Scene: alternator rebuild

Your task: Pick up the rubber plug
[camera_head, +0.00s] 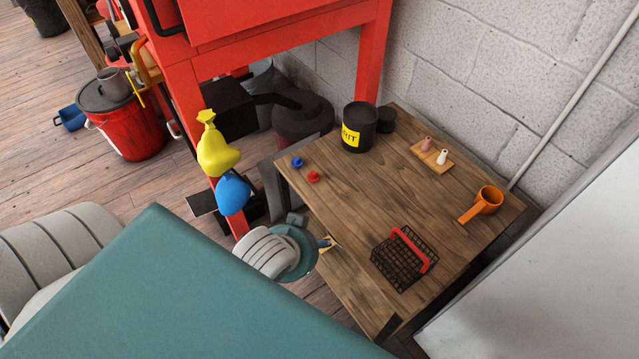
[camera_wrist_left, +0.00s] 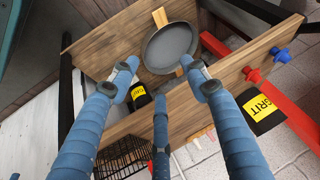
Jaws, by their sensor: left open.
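Two small knob-shaped pieces, one red (camera_head: 313,177) and one blue (camera_head: 297,163), stand on the wooden table's far left part. They also show in the left wrist view, the red piece (camera_wrist_left: 252,75) and the blue piece (camera_wrist_left: 283,55), right of the fingers. A pink piece (camera_head: 426,144) and a white piece (camera_head: 441,157) stand on a small wooden board. I cannot tell which of these is the rubber plug. My left gripper (camera_wrist_left: 160,84) has its blue fingers spread and holds nothing visible. In the head view its wrist is by the table's left edge. My right gripper is not in view.
A black can with a yellow label (camera_head: 359,127) stands near the back of the table (camera_head: 365,210). The table's middle is clear. A red frame (camera_head: 375,50) rises behind.

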